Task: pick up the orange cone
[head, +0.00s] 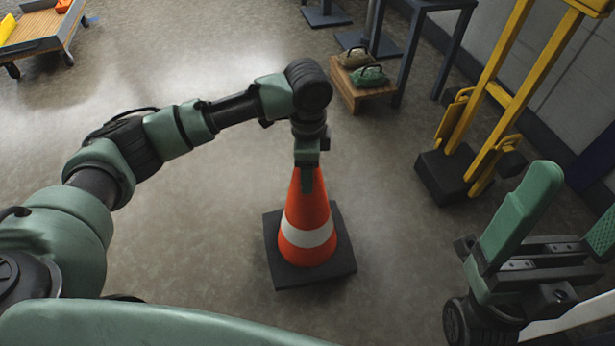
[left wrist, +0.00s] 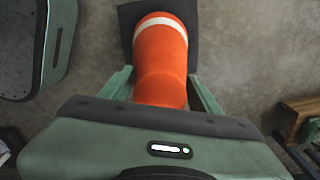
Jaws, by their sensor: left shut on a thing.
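The orange cone (head: 306,215) has a white band and a square black base, and it is upright in the middle of the head view. My left gripper (head: 307,178) points down and is shut on the cone's upper part, hiding its tip. In the left wrist view the cone (left wrist: 160,60) lies between the two green fingers, with its dark base beyond. I cannot tell whether the base touches the floor. My right gripper (head: 568,208) is at the lower right of the head view, open and empty, apart from the cone.
A yellow hand truck (head: 500,95) stands by the wall at the right. A low wooden box (head: 362,92) with two small bags is behind the cone, near a dark table (head: 412,45). A cart (head: 38,42) is at the far left. The floor around the cone is clear.

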